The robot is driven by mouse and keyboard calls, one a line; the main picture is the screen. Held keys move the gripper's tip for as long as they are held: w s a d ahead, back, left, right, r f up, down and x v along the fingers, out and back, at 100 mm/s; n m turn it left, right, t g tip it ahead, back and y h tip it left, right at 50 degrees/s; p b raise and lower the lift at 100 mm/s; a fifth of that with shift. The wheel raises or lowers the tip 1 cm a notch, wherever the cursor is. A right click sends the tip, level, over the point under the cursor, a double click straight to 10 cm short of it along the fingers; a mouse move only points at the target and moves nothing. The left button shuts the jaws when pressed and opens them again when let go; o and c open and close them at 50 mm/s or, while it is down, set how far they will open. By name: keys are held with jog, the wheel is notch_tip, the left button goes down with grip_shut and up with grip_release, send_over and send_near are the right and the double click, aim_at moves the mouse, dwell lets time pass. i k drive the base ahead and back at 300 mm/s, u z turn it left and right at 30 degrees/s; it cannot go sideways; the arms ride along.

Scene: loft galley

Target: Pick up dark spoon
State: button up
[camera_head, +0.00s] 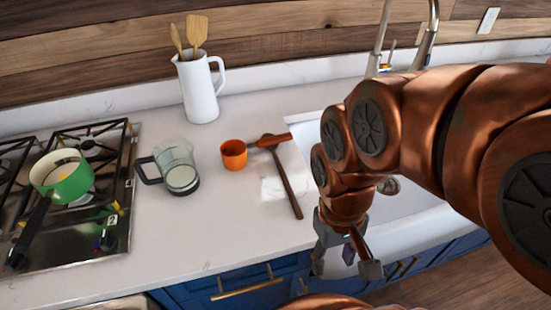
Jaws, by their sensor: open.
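The dark spoon (286,182) lies on the white counter, its long brown handle running from the back toward the front edge. Its upper end meets the orange handle of the orange cup (233,156); I cannot tell which lies on top. My gripper (345,264) points down, open and empty, in front of the sink side of the counter. In the picture it is below and to the right of the spoon's near end, and apart from it.
A clear jug (178,172) stands left of the orange cup. A white pitcher (199,92) with wooden utensils stands behind. A green pan (64,178) sits on the gas hob (115,190) at left. The sink (405,222) and tap (428,45) are at right. The front counter is mostly clear.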

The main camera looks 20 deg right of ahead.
aim_at(297, 210)
jog(key=u, duration=0.6)
jog(key=k, duration=1.1)
jog(key=u, duration=0.55)
jog(key=i, duration=0.65)
jog(key=u, duration=0.05)
